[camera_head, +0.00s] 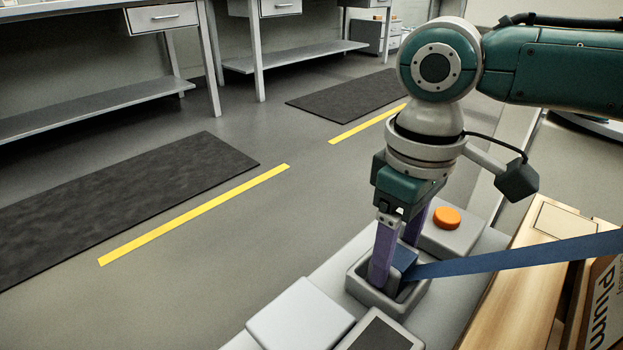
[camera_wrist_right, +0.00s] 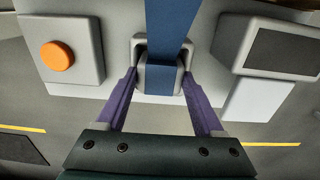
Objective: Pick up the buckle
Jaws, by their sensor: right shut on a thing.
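In the right wrist view the buckle (camera_wrist_right: 159,79) shows between the fingertips, inside the holder (camera_wrist_right: 139,43), with the strap (camera_wrist_right: 168,25) running off the top. The lower part of the buckle is hidden. My left gripper is in no view.
An orange button (camera_head: 447,218) on a grey box stands just behind the holder. A pale box (camera_head: 300,318) and a dark-screened box (camera_head: 380,336) stand in front of it. A wooden crate (camera_head: 530,262) with lettering is at the right, under the strap. Open floor lies to the left.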

